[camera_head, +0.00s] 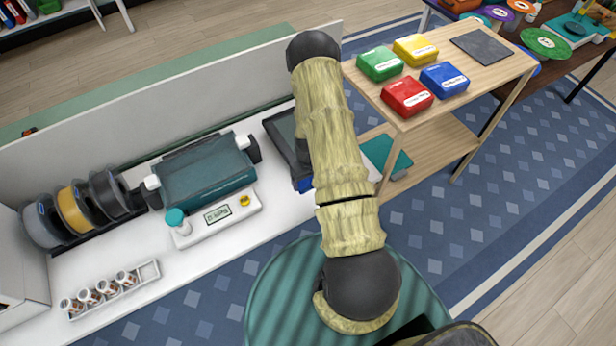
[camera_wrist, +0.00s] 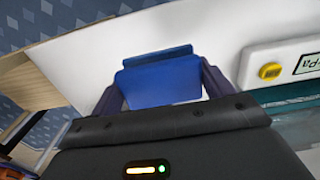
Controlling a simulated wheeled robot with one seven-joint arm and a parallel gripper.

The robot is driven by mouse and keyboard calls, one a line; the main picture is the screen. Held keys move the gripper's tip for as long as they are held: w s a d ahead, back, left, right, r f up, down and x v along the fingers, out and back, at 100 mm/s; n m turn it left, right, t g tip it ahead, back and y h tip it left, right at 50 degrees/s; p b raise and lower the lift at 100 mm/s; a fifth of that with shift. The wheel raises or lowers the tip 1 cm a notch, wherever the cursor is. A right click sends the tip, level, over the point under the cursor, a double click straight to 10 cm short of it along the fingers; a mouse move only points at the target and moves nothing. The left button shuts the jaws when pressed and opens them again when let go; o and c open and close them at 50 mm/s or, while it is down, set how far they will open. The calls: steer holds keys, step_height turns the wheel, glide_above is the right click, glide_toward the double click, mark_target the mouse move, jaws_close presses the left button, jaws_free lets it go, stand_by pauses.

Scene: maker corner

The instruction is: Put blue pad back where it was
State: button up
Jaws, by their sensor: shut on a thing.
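In the wrist view a plain blue pad (camera_wrist: 160,82) sits between the two dark fingers of my gripper (camera_wrist: 162,76). My gripper is shut on it, with one finger at each side. The white tabletop (camera_wrist: 215,30) lies beyond the pad; I cannot tell whether they touch. In the head view my arm hides most of my gripper, and only a small blue edge (camera_head: 304,184) shows beside it, over the right end of the white table.
A wooden cart (camera_head: 448,122) at the right bears green (camera_head: 380,64), yellow (camera_head: 415,50), red (camera_head: 407,97) and blue (camera_head: 444,79) labelled boxes and a dark grey plate (camera_head: 481,47). A white scale (camera_head: 218,216), a teal machine (camera_head: 205,178), spools and small jars stand on the table.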

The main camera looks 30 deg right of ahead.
steer(key=shift+s+f, duration=0.1)
steer(key=shift+s, duration=0.05)
steer(key=shift+f+b, duration=3.15)
steer(key=shift+f, duration=1.55)
steer(key=o, duration=0.9)
steer(key=shift+c, duration=0.2)
steer(key=shift+r, duration=0.1)
steer(key=shift+r+p, duration=3.05)
steer(key=shift+r, duration=1.9)
